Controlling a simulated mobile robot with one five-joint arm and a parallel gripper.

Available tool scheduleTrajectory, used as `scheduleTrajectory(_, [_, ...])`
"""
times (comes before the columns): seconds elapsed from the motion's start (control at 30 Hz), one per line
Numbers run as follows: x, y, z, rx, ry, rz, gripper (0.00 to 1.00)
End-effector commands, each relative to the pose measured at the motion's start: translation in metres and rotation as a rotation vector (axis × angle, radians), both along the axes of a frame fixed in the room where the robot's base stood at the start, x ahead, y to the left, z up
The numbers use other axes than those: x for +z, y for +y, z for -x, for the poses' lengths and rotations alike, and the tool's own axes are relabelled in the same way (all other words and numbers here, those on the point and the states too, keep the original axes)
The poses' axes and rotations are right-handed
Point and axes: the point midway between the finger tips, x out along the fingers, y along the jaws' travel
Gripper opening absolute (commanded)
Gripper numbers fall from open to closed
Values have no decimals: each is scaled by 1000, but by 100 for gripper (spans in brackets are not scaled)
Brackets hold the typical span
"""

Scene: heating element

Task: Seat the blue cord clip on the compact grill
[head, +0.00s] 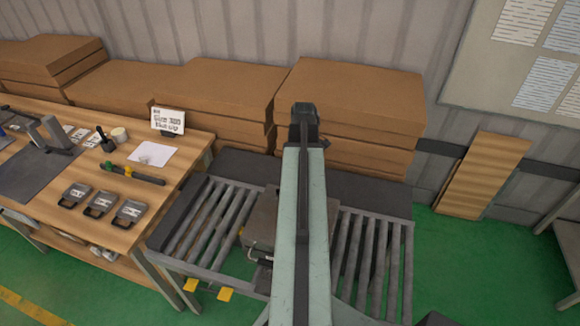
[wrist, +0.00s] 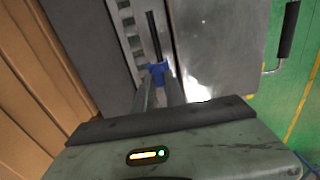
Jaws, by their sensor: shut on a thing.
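The blue cord clip (wrist: 158,69) is held between the fingertips of my gripper (wrist: 159,80) in the wrist view. The compact grill (wrist: 215,45) is a grey metal box with a black handle (wrist: 287,30) on its right. A dark narrow strip (wrist: 153,35) runs along its left side, and the clip is at the near end of that strip. I cannot tell whether the clip touches the grill. In the head view the grill (head: 262,220) sits on the roller conveyor, partly covered by my arm, which also hides my gripper and the clip.
The roller conveyor (head: 374,255) has bare rollers on both sides of the grill. Cardboard boxes (head: 350,95) are stacked behind it. A wooden table (head: 105,237) at left holds several small grey devices, a black rail (head: 138,175) with coloured pieces and a sign (head: 168,121).

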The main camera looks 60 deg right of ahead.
Motion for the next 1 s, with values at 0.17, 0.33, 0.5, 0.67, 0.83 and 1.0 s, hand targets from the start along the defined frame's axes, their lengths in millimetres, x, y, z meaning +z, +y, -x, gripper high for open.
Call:
scheduleTrajectory(0.17, [0,1,-2,4,0,0,0])
scheduleTrajectory(0.33, [-3,2,-3,7,0,-1,0])
scheduleTrajectory(0.5, [-13,2,-3,7,0,-1,0])
scheduleTrajectory(0.67, [-28,2,-3,7,0,-1,0])
scheduleTrajectory(0.83, [-44,2,-3,7,0,-1,0])
scheduleTrajectory(1.0, [-59,2,-3,7,0,-1,0])
